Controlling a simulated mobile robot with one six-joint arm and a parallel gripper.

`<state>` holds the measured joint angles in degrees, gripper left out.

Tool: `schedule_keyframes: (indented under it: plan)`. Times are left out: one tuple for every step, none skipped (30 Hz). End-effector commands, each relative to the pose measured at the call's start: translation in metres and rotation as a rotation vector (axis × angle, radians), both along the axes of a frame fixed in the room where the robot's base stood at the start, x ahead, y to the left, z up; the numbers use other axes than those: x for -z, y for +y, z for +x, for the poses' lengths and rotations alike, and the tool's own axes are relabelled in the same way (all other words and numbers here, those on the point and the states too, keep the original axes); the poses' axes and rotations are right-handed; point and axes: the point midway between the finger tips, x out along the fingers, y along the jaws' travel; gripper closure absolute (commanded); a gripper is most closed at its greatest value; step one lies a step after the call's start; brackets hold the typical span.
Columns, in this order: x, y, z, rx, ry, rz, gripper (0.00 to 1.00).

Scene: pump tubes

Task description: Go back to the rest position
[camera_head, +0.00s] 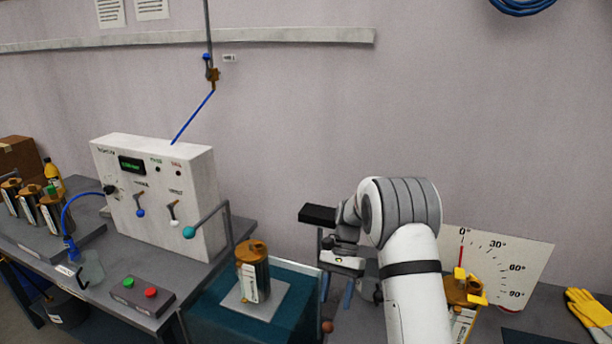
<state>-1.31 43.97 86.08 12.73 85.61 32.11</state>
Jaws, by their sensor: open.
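My gripper (337,287) hangs at the end of my white and grey arm, right of centre. It points down with its jaws apart, and I see nothing between them. Part of it is dark and small, so the fingertips are hard to make out. A brown-capped pump tube (253,272) stands upright on a light square plate (276,291) to the left of my gripper, apart from it.
A white control box (190,205) with levers stands on the left bench, near a red and green button box (142,296). Several tubes (50,212) stand far left. Behind my arm are an angle board (520,262) and another brown-topped tube (462,320). Yellow gloves (590,308) lie right.

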Motion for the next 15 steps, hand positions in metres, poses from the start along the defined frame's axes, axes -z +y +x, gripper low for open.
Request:
schedule_keyframes:
  plan:
    - [-0.016,-0.002,-0.005,-0.013,-0.035,0.002,0.52]
    - [-0.024,-0.003,-0.008,-0.023,-0.058,0.004,0.52]
    - [-0.037,-0.006,-0.014,-0.04,-0.093,0.007,0.52]
    - [-0.046,-0.007,-0.019,-0.053,-0.12,0.008,0.52]
    - [-0.055,-0.009,-0.025,-0.068,-0.146,0.008,0.52]
    - [-0.067,-0.012,-0.032,-0.087,-0.183,0.01,0.52]
    - [-0.075,-0.013,-0.038,-0.101,-0.209,0.01,0.52]
    - [-0.083,-0.015,-0.044,-0.115,-0.235,0.011,0.52]
    - [-0.093,-0.017,-0.053,-0.135,-0.271,0.011,0.52]
    - [-0.1,-0.019,-0.06,-0.152,-0.297,0.009,0.52]
    - [-0.107,-0.021,-0.066,-0.167,-0.324,0.009,0.52]
    - [-0.116,-0.023,-0.076,-0.188,-0.359,0.008,0.52]
    - [-0.122,-0.025,-0.083,-0.203,-0.383,0.007,0.52]
    - [-0.127,-0.027,-0.09,-0.221,-0.41,0.004,0.52]
    - [-0.135,-0.029,-0.1,-0.242,-0.443,0.001,0.52]
